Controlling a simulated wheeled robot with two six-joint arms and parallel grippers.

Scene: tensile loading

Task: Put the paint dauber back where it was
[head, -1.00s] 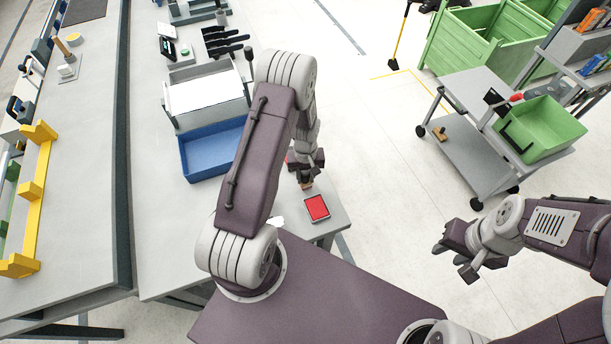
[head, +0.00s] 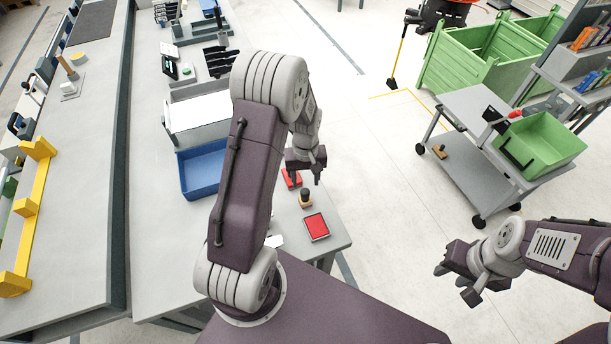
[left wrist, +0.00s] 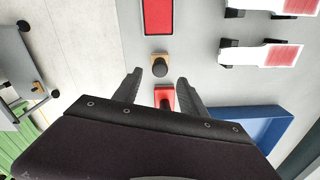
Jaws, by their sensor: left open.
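The paint dauber, which I take to be the small wooden block with a black knob (head: 305,199), stands upright on the grey table near its right edge. In the left wrist view the dauber (left wrist: 160,60) lies just beyond the fingertips. My left gripper (head: 308,178) is open and empty above the table, clear of the dauber; its spread fingers show in the left wrist view (left wrist: 159,77). A red pad in a dark frame (head: 317,227) lies beside the dauber. My right gripper (head: 453,282) looks open and empty, over the floor at the right.
A red object (head: 291,179) sits by my left gripper, partly hidden by it in the head view. A blue tray (head: 202,170) and a grey bin with a white top (head: 197,112) stand behind my left arm. A grey cart (head: 480,150) carries a green bin (head: 543,145).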

